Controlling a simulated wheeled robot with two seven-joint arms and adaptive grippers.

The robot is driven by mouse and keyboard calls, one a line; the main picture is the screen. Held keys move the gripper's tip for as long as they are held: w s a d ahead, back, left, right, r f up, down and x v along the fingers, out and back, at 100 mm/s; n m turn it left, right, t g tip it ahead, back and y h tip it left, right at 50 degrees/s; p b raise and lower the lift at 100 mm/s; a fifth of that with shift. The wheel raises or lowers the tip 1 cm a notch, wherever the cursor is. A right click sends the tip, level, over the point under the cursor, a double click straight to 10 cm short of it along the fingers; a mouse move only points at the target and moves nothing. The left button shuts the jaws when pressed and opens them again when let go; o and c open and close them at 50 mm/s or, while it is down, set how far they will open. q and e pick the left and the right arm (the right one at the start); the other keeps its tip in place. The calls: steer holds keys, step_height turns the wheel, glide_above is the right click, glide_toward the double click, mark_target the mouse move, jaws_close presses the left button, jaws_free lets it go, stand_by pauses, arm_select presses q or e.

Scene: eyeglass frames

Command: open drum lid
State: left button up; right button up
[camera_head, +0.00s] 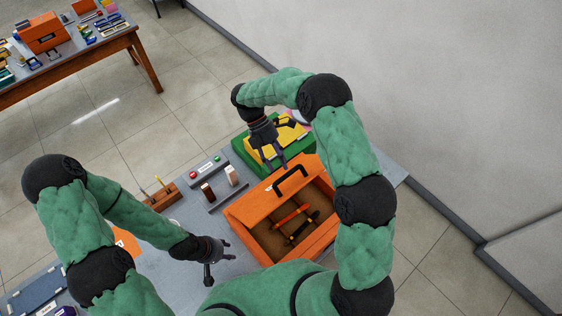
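An orange box-shaped drum (243,228) stands on the grey table. Its orange lid panel (262,203) carries a black handle (291,179). The interior shows open in front of the panel, with orange and black bars inside. My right gripper (276,164) is above and behind the handle, pointing down, fingers apart and empty. It looks close to the handle, but I cannot tell the height gap. My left gripper (220,268) is left of the drum, fingers apart and empty. My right arm hides part of the drum's right side.
A green and yellow unit (245,149) stands behind the drum. Small blocks (231,176) on a rail and a wooden holder (161,196) stand to the left. A dark blue case (38,292) lies front left. A second table (100,52) stands far left.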

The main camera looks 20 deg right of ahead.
steer(key=s+v, duration=0.1)
steer(key=v, duration=1)
steer(key=shift+w+a+r, duration=0.25)
steer(key=shift+a+r, duration=0.05)
steer(key=shift+r, duration=0.35)
steer(key=shift+c, duration=0.2)
